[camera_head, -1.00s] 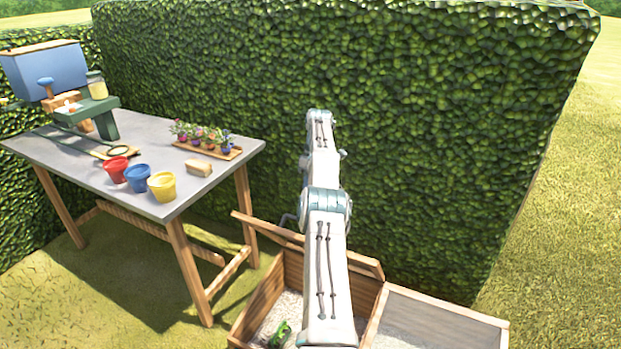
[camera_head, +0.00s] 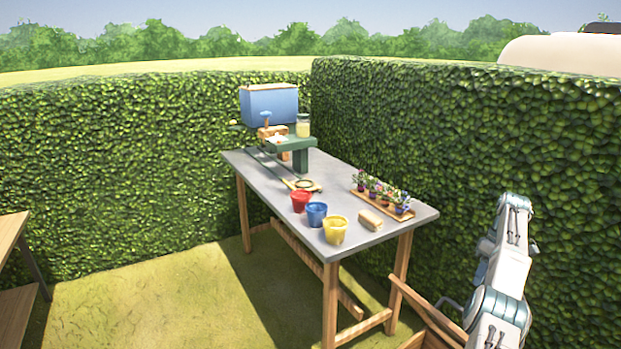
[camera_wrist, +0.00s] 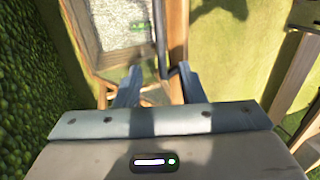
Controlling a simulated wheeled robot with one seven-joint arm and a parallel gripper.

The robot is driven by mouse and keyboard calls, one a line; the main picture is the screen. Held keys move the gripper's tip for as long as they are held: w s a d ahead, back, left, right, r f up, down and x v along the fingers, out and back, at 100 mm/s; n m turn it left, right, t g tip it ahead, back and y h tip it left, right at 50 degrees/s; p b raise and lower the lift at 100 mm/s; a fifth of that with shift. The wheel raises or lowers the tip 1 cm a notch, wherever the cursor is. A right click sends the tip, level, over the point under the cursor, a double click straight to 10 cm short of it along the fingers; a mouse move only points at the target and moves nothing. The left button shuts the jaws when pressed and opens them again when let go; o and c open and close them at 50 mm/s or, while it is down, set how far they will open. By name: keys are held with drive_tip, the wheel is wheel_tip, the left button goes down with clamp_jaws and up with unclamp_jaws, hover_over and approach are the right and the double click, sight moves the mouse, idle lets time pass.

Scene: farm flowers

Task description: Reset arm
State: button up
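My arm (camera_head: 500,285) rises at the right edge of the head view, in front of the hedge. My gripper's end is hidden in that view. In the wrist view my gripper (camera_wrist: 158,84) has its two fingers apart. I see nothing held between them. The fingers point toward a wooden box (camera_wrist: 178,35) with pale grit inside, some distance beyond the fingertips. A small blurred green item (camera_wrist: 140,26) shows in the box.
A grey-topped table (camera_head: 345,175) stands in the middle, with red (camera_head: 301,201), blue (camera_head: 317,213) and yellow (camera_head: 335,230) pots, a tray of flowers (camera_head: 383,198) and a blue hopper (camera_head: 269,105). A tall hedge (camera_head: 430,125) runs behind. Open grass (camera_head: 180,305) lies front left.

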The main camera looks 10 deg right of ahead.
drive_tip(key=w+a+r+h, duration=0.1)
drive_tip(key=w+a+r, duration=0.1)
drive_tip(key=a+r, duration=0.4)
drive_tip(key=w+a+r+h, duration=0.1)
drive_tip(key=w+a+r, duration=0.2)
drive_tip(key=a+r, duration=0.3)
drive_tip(key=s+a+r+m+t+p, duration=0.1)
drive_tip(key=s+a+r, duration=0.2)
drive_tip(key=a, duration=0.5)
drive_tip(key=s+a+r+m, duration=0.1)
drive_tip(key=s+a+r, duration=0.25)
drive_tip(key=a, duration=0.35)
drive_tip(key=s+a+r+m+t+h, duration=0.1)
drive_tip(key=s+a+t, duration=0.1)
drive_tip(key=s+a, duration=1)
drive_tip(key=s+a+f, duration=0.2)
drive_tip(key=s+f, duration=0.1)
drive_tip(key=s, duration=0.4)
drive_tip(key=s+a+f+m+t+p, duration=0.1)
drive_tip(key=s+a+f, duration=0.1)
drive_tip(key=s, duration=0.5)
drive_tip(key=shift+s+a+f+m, duration=0.2)
drive_tip(key=shift+f+m, duration=0.1)
drive_tip(key=shift+f, duration=0.2)
